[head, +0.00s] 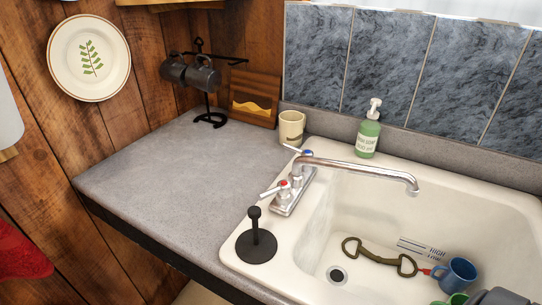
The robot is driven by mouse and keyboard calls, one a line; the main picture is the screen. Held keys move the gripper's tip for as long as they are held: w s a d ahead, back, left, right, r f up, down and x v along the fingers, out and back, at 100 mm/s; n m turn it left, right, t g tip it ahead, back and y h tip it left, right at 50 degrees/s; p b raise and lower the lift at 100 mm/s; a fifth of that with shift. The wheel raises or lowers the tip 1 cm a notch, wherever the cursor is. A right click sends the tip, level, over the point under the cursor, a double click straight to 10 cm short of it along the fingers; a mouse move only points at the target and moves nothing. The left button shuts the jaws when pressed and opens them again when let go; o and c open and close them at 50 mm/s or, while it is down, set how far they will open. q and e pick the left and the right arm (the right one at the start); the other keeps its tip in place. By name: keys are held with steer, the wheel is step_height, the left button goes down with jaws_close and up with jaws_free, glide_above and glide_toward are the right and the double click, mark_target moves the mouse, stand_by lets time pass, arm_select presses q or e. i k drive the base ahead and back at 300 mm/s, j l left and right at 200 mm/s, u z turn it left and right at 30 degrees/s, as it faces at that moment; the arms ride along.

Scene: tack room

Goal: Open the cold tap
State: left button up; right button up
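The chrome faucet (295,190) stands on the left rim of the white sink (290,232). Its cold tap (306,154), marked with a blue cap, is at the far end of the base, with its lever pointing left. The hot tap (281,187), marked red, is at the near end, with its lever also pointing left. The spout (360,172) reaches right over the basin. I see no water coming from it.
A beige cup (291,127) stands just behind the cold tap. A green soap bottle (368,138) is on the back rim. A black upright holder (256,243) stands on the near rim. A horse bit (378,256) and a blue mug (456,273) lie in the basin. The left counter (170,185) is mostly clear.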

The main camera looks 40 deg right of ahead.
mark_target(306, 151)
steer(key=l+z, duration=0.1)
steer(key=z, duration=1)
steer(key=i+j+z, duration=0.15)
steer(key=j, duration=0.15)
steer(key=k, duration=0.05)
